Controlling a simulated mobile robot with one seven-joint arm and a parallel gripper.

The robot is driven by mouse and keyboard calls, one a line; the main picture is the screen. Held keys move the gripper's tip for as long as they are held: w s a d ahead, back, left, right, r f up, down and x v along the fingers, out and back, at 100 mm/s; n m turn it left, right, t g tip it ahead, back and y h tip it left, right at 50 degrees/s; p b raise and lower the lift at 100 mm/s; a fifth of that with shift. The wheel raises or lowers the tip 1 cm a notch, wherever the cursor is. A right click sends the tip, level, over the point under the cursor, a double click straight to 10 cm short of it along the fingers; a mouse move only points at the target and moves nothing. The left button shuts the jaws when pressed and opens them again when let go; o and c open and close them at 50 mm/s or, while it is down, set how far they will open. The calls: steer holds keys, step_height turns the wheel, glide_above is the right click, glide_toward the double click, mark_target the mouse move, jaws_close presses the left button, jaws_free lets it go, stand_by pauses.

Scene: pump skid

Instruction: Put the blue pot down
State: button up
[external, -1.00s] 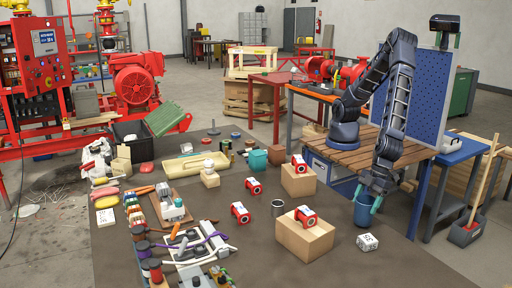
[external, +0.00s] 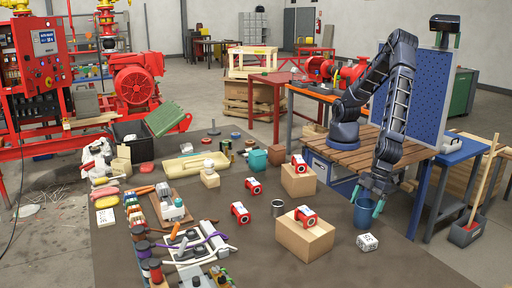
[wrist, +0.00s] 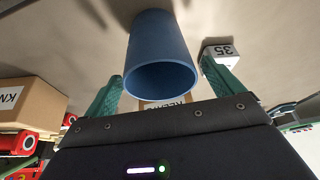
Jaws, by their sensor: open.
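The blue pot (external: 363,218) stands upright on the brown mat (external: 400,270) at the right, below my arm. In the wrist view the blue pot (wrist: 160,45) has its round mouth towards me. My gripper (external: 366,201) is open, with one green finger on each side of the pot's upper part. In the wrist view the fingers of my gripper (wrist: 161,72) show gaps to the pot's wall. The inside of the pot is dark there.
A white box marked 35 (external: 368,242) lies just in front of the pot. A cardboard box (external: 300,238) with a red-and-white item on top stands to the left. The blue table leg (external: 418,203) is close on the right.

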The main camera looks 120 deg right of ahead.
steer(key=v, duration=1.1)
steer(key=shift+s+r, duration=0.25)
steer(key=shift+r, duration=0.1)
steer(key=w+d+r+g, duration=0.15)
steer(key=d+r, duration=0.25)
steer(key=d, duration=0.4)
steer(key=w+d+r, duration=0.3)
steer(key=d+r, duration=0.1)
steer(key=d, duration=0.5)
steer(key=w+d+r, duration=0.3)
steer(key=d+r, duration=0.1)
steer(key=d, duration=0.4)
steer(key=s+d+r+y, duration=0.1)
steer(key=s+d+r, duration=0.15)
steer(key=d, duration=0.65)
steer(key=s+d+r+y, duration=0.15)
steer(key=d+r, duration=0.25)
steer(key=d, duration=0.5)
steer(key=s+d+r+t+h, duration=0.1)
steer(key=s+d+r+h, duration=0.1)
steer(key=s+d, duration=1.4)
steer(key=s, duration=0.3)
steer(key=shift+d+r+t, duration=0.25)
steer(key=shift+r+t, duration=0.05)
steer(key=shift+t, duration=0.05)
